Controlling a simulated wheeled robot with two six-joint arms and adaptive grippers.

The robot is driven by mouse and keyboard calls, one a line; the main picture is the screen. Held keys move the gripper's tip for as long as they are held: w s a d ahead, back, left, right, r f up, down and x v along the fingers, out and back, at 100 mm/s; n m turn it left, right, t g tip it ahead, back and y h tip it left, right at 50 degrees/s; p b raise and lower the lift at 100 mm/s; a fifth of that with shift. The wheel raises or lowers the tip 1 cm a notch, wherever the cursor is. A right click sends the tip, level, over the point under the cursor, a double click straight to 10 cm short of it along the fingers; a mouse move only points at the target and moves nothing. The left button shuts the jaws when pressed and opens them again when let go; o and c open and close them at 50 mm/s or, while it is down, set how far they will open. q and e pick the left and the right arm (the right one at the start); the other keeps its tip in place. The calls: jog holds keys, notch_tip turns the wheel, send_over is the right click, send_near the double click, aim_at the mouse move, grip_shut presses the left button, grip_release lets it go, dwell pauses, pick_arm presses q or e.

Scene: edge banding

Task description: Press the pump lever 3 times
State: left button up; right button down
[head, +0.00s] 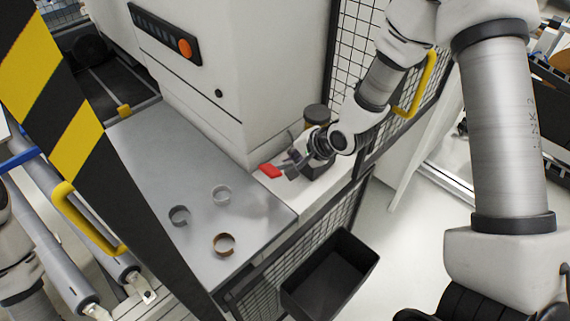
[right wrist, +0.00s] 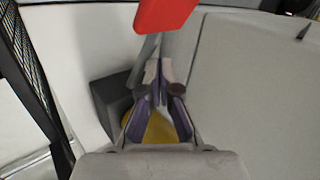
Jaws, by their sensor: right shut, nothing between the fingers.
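My right gripper (head: 291,163) is shut and empty, close to the lever just right of the red grip. In the right wrist view its fingertips (right wrist: 157,75) overlap the bar; I cannot tell whether they touch it. The pump's dark body (head: 316,166) is partly hidden by my gripper. My left gripper is out of view.
A dark-capped container (head: 316,114) stands behind my right wrist. A black bin (head: 330,275) stands below. Mesh fencing (head: 355,45) is behind my right arm.

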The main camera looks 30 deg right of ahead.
jog(key=shift+s+a+f+b, duration=0.1)
jog(key=shift+a+f+b, duration=0.25)
jog(key=shift+f, duration=0.2)
jog(key=shift+s+a+f+b, duration=0.15)
jog(key=shift+a+f+b, duration=0.05)
jog(key=shift+f+b, duration=0.25)
jog(key=shift+s+a+f+b, duration=0.1)
jog(key=shift+a+f+b, duration=0.2)
jog(key=shift+f, duration=0.3)
dwell(1.4)
dwell(0.5)
jog(key=shift+w+d+r+p, duration=0.15)
jog(key=shift+d+r+p, duration=0.15)
jog(key=shift+r+p, duration=0.5)
jog(key=shift+w+d+r+p, duration=0.15)
jog(key=shift+d+r+p, duration=0.3)
jog(key=shift+r+p, duration=0.25)
jog(key=shift+w+d+r+p, duration=0.1)
jog(key=shift+d+r+p, duration=0.3)
jog(key=shift+r+p, duration=0.3)
jog(key=shift+w+r+p, duration=0.1)
jog(key=shift+r+p, duration=0.15)
jog(key=shift+p, duration=0.25)
jog(key=r+p, duration=0.1)
jog(key=d+r+p, duration=0.2)
jog(key=shift+w+d+r+p, duration=0.15)
jog(key=shift+w+r+p, duration=0.15)
jog(key=shift+r+p, duration=0.1)
